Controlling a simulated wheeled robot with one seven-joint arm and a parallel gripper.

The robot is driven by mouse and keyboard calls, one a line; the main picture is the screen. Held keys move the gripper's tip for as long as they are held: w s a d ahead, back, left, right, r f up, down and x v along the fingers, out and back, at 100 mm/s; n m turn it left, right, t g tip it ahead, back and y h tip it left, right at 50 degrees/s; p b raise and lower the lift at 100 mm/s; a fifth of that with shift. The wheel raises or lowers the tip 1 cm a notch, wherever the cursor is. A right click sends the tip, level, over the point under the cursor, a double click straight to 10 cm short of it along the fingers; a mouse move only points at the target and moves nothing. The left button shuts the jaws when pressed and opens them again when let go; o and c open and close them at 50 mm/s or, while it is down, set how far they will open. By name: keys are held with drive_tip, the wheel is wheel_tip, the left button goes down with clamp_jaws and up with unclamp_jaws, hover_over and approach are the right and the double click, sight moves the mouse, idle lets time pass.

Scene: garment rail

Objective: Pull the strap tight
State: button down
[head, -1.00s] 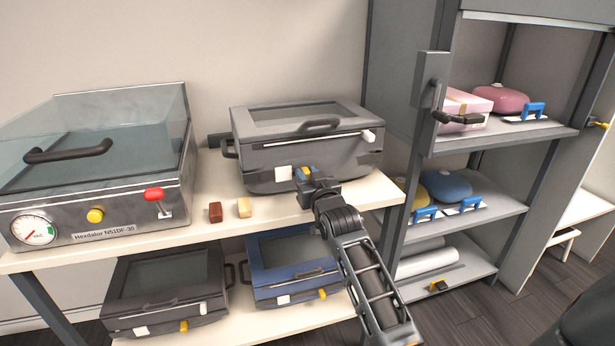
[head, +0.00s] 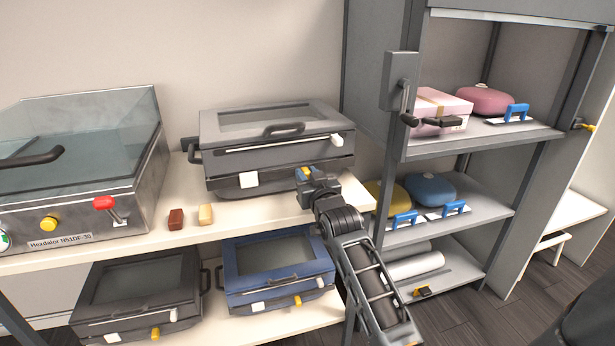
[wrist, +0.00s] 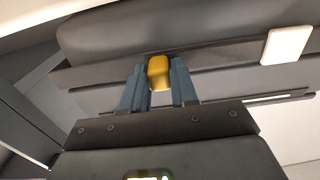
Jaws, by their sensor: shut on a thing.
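The grey case (head: 230,158) stands on the upper shelf, its glass-topped lid down. A white tag (head: 249,180) is on its front and also shows in the wrist view (wrist: 287,45). My gripper (head: 304,174) is at the lower right of the case front. Its two blue-grey fingers are shut on a yellow tab (wrist: 159,72), which sits between them in the wrist view. A dark band (wrist: 215,57) runs along the case beside the tab and tag. I cannot clearly tell the strap from the dark case front.
A glass-lidded machine (head: 75,180) stands left on the same shelf (head: 150,243). A brown block (head: 176,219) and a tan block (head: 206,214) lie before the case. A black case (head: 140,292) and a blue case (head: 277,270) sit below. A grey cabinet (head: 455,145) stands close on the right.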

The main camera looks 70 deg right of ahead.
drive_tip(key=c, duration=1)
unclamp_jaws()
drive_tip(key=shift+o, duration=0.2)
drive_tip(key=v, duration=0.8)
drive_tip(key=shift+b, duration=0.45)
